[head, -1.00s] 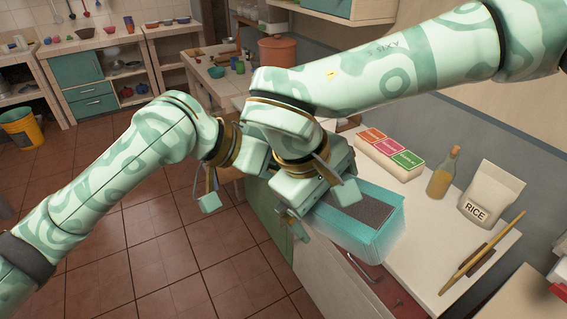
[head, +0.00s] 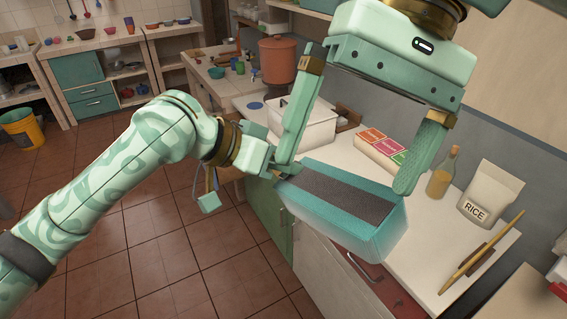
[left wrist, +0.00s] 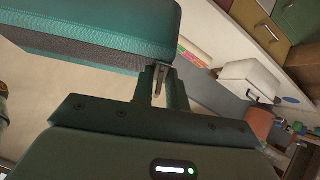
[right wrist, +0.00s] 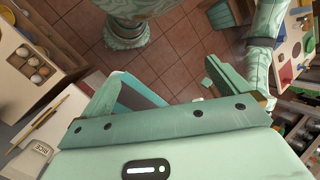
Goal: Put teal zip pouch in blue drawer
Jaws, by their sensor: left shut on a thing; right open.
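The teal zip pouch (head: 375,238), with a dark grey top face, is held in the air in front of the counter's edge. My left gripper (head: 279,172) is shut on its left end; the left wrist view shows its fingers (left wrist: 161,83) against the pouch (left wrist: 100,25). My right gripper (head: 345,177) is open and empty, close to the head camera, its fingers framing the pouch in the picture. The pouch also shows partly behind a finger in the right wrist view (right wrist: 138,97). I cannot make out a blue drawer under the counter.
The counter (head: 425,245) carries a white bin (head: 315,128), coloured boxes (head: 380,148), a bottle (head: 442,172), a rice bag (head: 492,192) and a wooden utensil (head: 480,255). A red surface (head: 392,290) and a handle show below the pouch. Tiled floor lies open at left.

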